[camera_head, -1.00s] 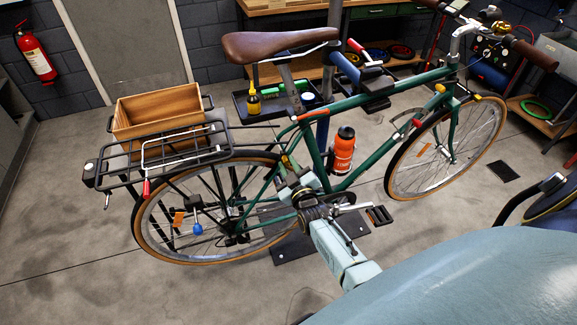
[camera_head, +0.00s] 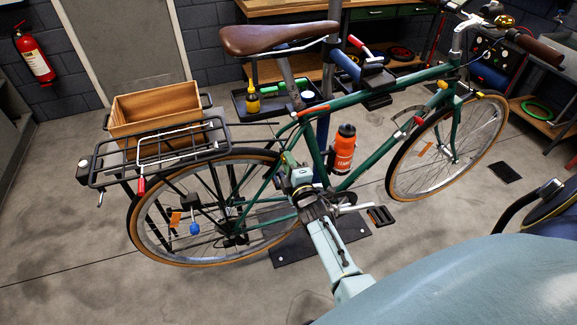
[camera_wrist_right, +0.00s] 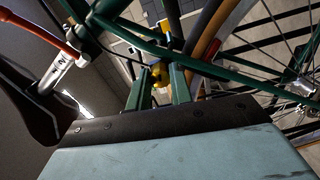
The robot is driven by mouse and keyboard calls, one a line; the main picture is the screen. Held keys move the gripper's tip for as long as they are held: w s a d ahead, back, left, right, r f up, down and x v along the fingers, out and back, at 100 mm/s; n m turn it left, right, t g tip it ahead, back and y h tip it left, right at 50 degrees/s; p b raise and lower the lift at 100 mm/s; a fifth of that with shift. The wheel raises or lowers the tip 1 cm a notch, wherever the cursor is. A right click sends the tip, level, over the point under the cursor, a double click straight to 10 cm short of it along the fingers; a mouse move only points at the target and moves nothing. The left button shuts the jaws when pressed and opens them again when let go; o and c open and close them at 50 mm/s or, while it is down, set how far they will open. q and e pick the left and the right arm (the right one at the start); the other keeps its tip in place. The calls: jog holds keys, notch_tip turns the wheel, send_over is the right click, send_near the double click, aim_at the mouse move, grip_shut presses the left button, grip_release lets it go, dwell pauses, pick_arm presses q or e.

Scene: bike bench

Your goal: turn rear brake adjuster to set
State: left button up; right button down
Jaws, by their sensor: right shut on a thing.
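The rear brake adjuster appears to be the small yellow piece (camera_wrist_right: 158,72) between my right fingertips in the right wrist view. My right gripper (camera_wrist_right: 160,85) is shut on it, with one green finger on each side. In the head view my right gripper (camera_head: 289,161) is at the bicycle frame, just in front of the rear wheel's upper right edge. The adjuster is mostly hidden there by the gripper and wrist. The green bicycle (camera_head: 375,101) stands upright, side-on. My left gripper is not in view.
The rear wheel (camera_head: 150,247) and rear rack (camera_head: 215,150) with a wooden crate (camera_head: 160,121) lie left of my right arm. An orange bottle (camera_head: 343,152) and the pedal (camera_head: 380,215) are close on its right. A tool tray (camera_head: 270,105) stands behind the bicycle.

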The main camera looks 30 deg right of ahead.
jog(key=shift+n+b, duration=0.7)
jog(key=shift+n, duration=0.9)
jog(key=c, duration=1.3)
grip_release()
jog(key=shift+o, duration=0.2)
jog(key=shift+s, duration=0.1)
jog(key=v, duration=1.3)
jog(key=shift+s, duration=0.1)
